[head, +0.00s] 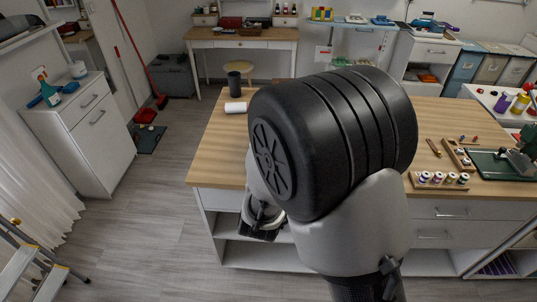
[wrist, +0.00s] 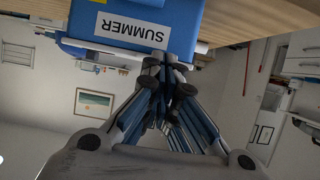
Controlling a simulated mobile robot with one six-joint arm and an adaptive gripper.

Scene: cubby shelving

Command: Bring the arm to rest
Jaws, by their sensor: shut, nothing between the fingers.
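My arm fills the middle of the head view, in front of the wood-topped counter (head: 217,158). My gripper (wrist: 166,62) shows in the wrist view with its fingers together and nothing between them. A blue box (wrist: 185,30) with a white label reading SUMMER, seen upside down, lies beyond the fingertips. Whether the fingertips touch it cannot be told. In the head view only a dark end part shows low beside the arm, in front of the counter's open shelf; the fingertips are not clear there.
A dark cup (head: 234,84) and a white roll (head: 236,107) stand on the counter's left part. A rack of small bottles (head: 440,180) is on its right. A white drawer cabinet (head: 85,130) stands at left, a stepladder (head: 32,270) at lower left. Grey floor between is clear.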

